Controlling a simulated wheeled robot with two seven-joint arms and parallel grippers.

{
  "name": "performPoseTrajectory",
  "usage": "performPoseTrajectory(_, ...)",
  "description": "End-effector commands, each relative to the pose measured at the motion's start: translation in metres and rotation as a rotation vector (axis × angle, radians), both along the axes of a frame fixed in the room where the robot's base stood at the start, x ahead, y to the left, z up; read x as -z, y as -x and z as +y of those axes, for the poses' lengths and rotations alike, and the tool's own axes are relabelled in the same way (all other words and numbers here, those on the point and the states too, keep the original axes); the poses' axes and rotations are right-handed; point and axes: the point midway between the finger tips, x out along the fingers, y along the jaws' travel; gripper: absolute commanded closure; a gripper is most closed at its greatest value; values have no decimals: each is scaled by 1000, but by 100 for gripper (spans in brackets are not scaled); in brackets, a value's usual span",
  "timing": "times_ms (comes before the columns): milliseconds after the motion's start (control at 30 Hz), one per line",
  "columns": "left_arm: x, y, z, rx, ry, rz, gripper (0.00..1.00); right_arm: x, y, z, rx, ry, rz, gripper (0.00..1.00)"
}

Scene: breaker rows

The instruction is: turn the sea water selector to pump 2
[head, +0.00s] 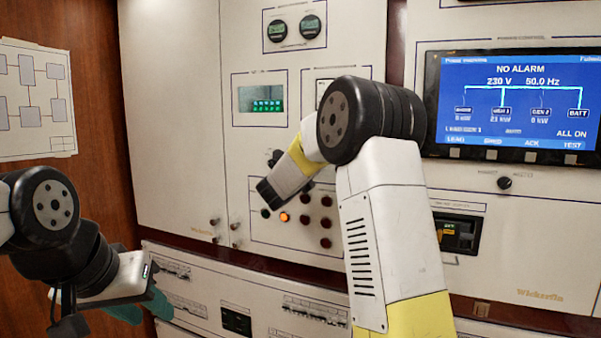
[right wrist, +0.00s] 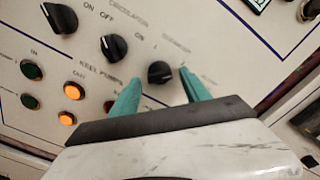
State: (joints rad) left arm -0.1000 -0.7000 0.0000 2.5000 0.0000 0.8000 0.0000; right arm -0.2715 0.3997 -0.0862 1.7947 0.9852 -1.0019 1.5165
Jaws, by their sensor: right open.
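In the right wrist view a black rotary knob (right wrist: 160,72) sits between the two teal fingertips of my right gripper (right wrist: 160,77). The fingers are open, one on each side of the knob; I cannot tell whether either touches it. The lettering around this knob is too blurred to read surely, so I cannot confirm it is the sea water selector. In the head view my right arm and hand cover most of this part of the panel, and the right fingers are hidden. My left gripper (head: 141,307) hangs low at the left, away from the panel knobs; its opening is unclear.
Beside the knob are a second black knob (right wrist: 114,47) and a third (right wrist: 60,17). Green and lit orange indicators (right wrist: 72,91) are at the left. The head view shows a blue alarm screen (head: 515,105), a small green display (head: 262,99) and a wall diagram (head: 35,98).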

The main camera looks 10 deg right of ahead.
Motion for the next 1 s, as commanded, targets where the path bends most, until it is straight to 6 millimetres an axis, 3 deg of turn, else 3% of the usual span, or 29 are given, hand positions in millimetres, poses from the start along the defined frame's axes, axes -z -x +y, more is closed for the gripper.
performPoseTrajectory(167, 0, 0, 0, 0, 0, 0, 64, -1, 5, 4, -1, 0, -1, 45)
performPoseTrajectory(600, 0, 0, 0, 0, 0, 0, 64, 0, 59, 40, -1, 0, 0, 45)
performPoseTrajectory(1000, 0, 0, 0, 0, 0, 0, 64, 0, 65, 44, -1, 1, 1, 45)
